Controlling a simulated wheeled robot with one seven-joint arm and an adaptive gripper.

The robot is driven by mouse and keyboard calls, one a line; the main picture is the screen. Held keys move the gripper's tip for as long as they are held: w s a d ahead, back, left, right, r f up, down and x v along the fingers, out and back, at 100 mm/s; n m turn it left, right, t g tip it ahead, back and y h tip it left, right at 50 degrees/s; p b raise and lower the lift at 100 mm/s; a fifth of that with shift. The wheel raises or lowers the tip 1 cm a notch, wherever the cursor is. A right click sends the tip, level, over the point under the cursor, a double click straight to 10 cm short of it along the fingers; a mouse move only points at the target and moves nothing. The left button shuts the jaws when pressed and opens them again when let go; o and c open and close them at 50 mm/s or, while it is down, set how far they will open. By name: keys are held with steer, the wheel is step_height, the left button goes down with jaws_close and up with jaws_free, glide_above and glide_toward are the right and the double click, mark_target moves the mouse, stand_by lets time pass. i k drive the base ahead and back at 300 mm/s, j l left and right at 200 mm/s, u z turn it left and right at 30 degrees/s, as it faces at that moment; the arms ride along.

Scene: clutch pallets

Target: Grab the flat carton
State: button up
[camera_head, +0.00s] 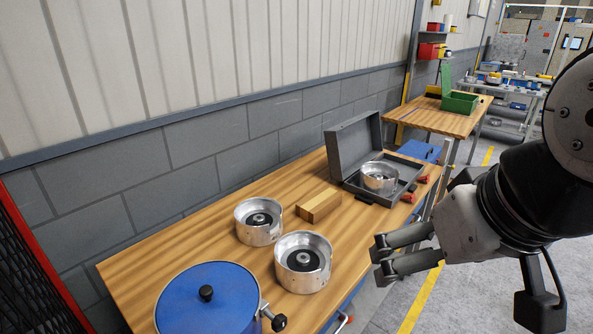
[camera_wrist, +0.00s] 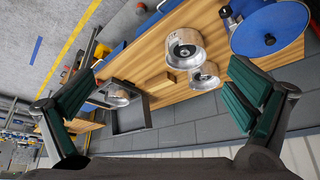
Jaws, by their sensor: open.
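The flat carton is most likely the small brown box (camera_head: 319,205) lying on the wooden workbench, between the metal clutch drums and the grey case. In the wrist view the brown box (camera_wrist: 163,83) shows small, between the drums and the case, partly behind a drum. My gripper (camera_head: 378,262) is at the right of the head view, off the bench's front edge, with its fingers pointing left. In the wrist view my gripper (camera_wrist: 158,108) has its two green-padded fingers wide apart with nothing between them. The box is well beyond the fingertips.
Two metal drums (camera_head: 259,222) (camera_head: 303,262) stand left and front of the box. A blue-lidded pot (camera_head: 208,300) is at the near left. An open grey case (camera_head: 352,146) holding another drum (camera_head: 379,177) stands behind right. A block wall (camera_head: 220,150) runs along the bench (camera_head: 130,265).

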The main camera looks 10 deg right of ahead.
mark_target(313, 208)
steer(key=i+l+u, duration=0.1)
steer(key=u, duration=0.3)
steer(key=i+l+u, duration=0.1)
steer(key=u, duration=0.35)
steer(key=i+l+u, duration=0.2)
steer(key=l, duration=0.45)
steer(key=l+u, duration=0.2)
steer(key=l, duration=0.45)
steer(key=i+l+u, duration=0.2)
steer(key=l, duration=1.75)
steer(key=i, duration=0.05)
